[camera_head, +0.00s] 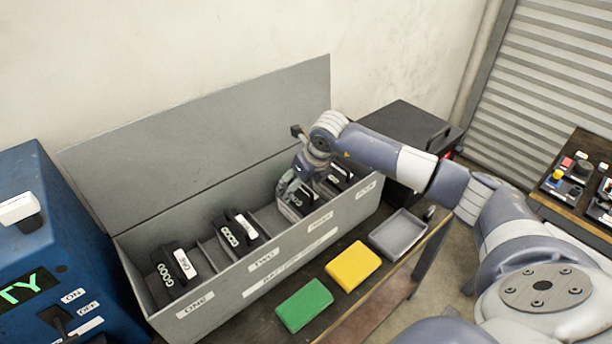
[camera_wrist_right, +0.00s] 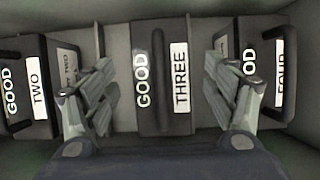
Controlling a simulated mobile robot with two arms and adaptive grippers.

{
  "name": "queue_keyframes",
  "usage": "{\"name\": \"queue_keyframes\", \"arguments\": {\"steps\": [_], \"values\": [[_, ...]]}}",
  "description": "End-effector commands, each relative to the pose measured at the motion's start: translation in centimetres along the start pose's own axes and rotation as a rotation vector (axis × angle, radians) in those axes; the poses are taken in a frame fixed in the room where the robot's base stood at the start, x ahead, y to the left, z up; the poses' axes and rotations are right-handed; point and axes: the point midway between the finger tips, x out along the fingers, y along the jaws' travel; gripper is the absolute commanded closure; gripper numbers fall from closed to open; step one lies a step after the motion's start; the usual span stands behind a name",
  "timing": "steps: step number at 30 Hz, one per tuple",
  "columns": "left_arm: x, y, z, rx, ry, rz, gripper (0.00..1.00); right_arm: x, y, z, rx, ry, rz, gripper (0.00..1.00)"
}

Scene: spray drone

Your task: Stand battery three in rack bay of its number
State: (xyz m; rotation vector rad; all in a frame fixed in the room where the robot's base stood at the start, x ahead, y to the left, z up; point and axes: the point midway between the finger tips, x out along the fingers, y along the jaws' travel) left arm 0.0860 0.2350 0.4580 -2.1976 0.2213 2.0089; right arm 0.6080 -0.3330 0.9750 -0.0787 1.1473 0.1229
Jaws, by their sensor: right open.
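Battery three (camera_wrist_right: 181,78), a dark block with a handle and the words GOOD and THREE, stands in the long grey rack (camera_head: 285,248). In the head view it is partly hidden by my right gripper (camera_head: 290,183), at the third bay from the left. In the right wrist view my right gripper (camera_wrist_right: 163,85) is open, with one finger on each side of battery three. The fingers look apart from it. My left gripper is not in view.
Batteries one (camera_head: 174,266), two (camera_head: 236,231) and four (camera_head: 341,176) stand in the rack too. A raised grey lid (camera_head: 210,145) stands behind. In front are a green block (camera_head: 303,304), a yellow block (camera_head: 353,266) and a grey tray (camera_head: 398,235). A blue machine (camera_head: 60,240) is at left.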

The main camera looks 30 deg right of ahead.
Motion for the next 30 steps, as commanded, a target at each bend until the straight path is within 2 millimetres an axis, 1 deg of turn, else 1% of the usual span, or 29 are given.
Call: {"name": "queue_keyframes", "arguments": {"steps": [1,6,9,12,17,30], "values": [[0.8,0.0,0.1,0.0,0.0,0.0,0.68,-0.9,-0.1,-0.1,-0.004,-0.003,-0.002,0.22],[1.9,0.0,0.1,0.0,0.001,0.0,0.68,-4.4,0.0,-0.1,-0.003,-0.003,-0.001,0.22],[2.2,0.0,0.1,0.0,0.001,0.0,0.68,-6.0,0.0,-0.1,-0.002,-0.002,-0.001,0.22],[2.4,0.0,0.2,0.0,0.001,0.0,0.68,-7.0,0.0,-0.1,-0.001,0.0,-0.001,0.22],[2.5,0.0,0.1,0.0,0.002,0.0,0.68,-7.6,0.0,-0.1,-0.001,0.001,0.0,0.22],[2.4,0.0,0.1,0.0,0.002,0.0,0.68,-7.6,0.0,-0.1,-0.001,0.001,0.0,0.22]]}}
